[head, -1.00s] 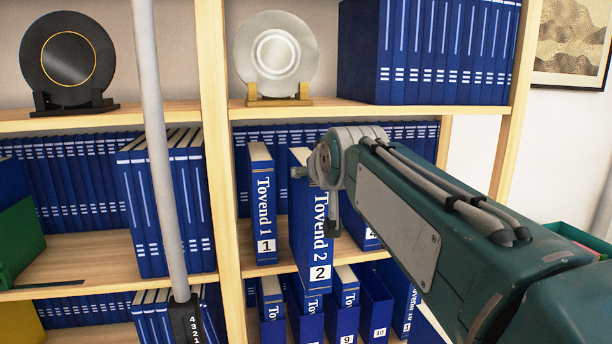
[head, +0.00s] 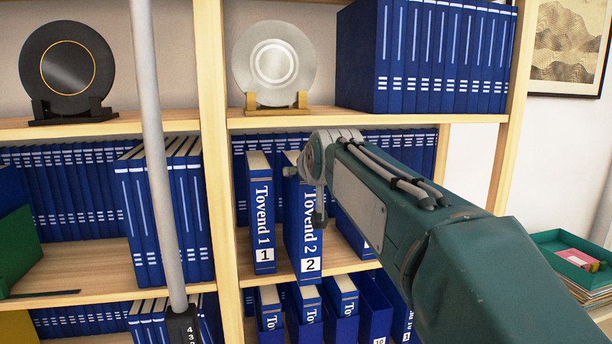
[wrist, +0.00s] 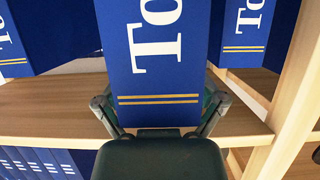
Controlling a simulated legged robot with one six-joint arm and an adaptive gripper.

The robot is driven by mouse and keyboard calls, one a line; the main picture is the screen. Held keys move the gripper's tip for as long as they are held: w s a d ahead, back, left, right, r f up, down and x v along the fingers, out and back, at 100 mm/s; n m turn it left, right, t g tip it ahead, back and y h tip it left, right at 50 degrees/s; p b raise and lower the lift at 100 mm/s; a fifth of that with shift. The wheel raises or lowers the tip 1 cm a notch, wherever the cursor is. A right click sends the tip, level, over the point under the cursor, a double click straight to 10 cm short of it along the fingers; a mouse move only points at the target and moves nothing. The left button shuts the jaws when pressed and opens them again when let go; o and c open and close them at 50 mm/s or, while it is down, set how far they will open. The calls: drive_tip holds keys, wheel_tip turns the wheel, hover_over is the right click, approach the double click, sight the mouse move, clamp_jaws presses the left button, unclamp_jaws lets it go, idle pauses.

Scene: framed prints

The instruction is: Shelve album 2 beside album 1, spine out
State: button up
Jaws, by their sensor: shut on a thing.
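Album 2 (head: 305,238), a blue book with "Tovend 2" and a white number label on its spine, stands upright with its spine facing out. It is just right of album 1 (head: 262,222), with a narrow gap between them, and its lower end shows at the shelf's front edge. My gripper (head: 308,172) is shut on the upper part of album 2, and my arm hides part of its right side. In the wrist view, the gripper (wrist: 160,112) has a finger on each side of album 2 (wrist: 152,55). Album 1 (wrist: 246,35) shows to its right there.
Another blue album (head: 353,232) stands right of album 2, partly behind my arm. The wooden upright (head: 212,180) is left of album 1. A plate on a stand (head: 273,72) and blue volumes (head: 425,60) occupy the shelf above. Boxed albums (head: 340,310) stand below.

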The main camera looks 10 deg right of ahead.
drive_tip(key=w, duration=0.7)
drive_tip(key=shift+w+f, duration=0.25)
drive_tip(key=shift+f, duration=0.15)
idle(0.5)
drive_tip(key=o, duration=1)
drive_tip(key=shift+o, duration=0.2)
drive_tip(key=shift+f, duration=0.1)
drive_tip(key=shift+f, duration=0.1)
drive_tip(key=v, duration=1.2)
drive_tip(key=shift+a, duration=0.1)
drive_tip(key=shift+w, duration=0.1)
